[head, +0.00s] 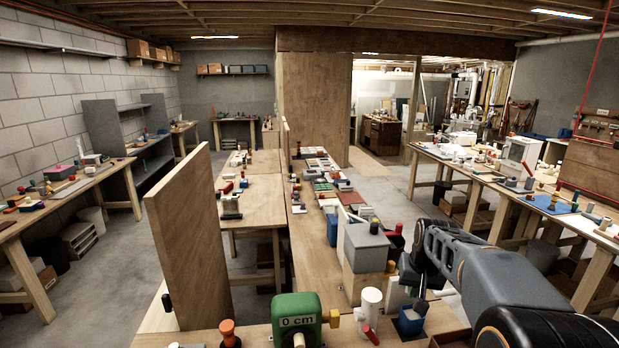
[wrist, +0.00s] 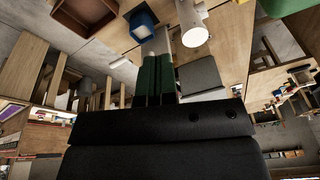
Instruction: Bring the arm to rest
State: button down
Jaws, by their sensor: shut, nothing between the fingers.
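My arm reaches in from the lower right of the head view. My gripper (head: 414,284) hangs at its end over the near workbench (head: 320,245), and its fingertips are hard to make out there. In the wrist view my gripper (wrist: 157,60) shows as two dark green fingers side by side, shut with nothing held. I cannot tell the exact clearance.
A grey-topped box (head: 366,250) stands close to the left of my gripper. An upright wooden panel (head: 188,240) rises at left. The right workbench (head: 480,178) is cluttered; floor between benches is open.

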jog(key=s+a+n+t, duration=0.1)
jog(key=s+a, duration=0.3)
jog(key=s, duration=0.5)
jog(key=s+a+n+t+b, duration=0.1)
jog(key=s+a, duration=0.3)
jog(key=s, duration=0.6)
jog(key=shift+s+a+f+b, duration=0.2)
jog(key=shift+f+b, duration=0.1)
jog(key=shift+f, duration=0.1)
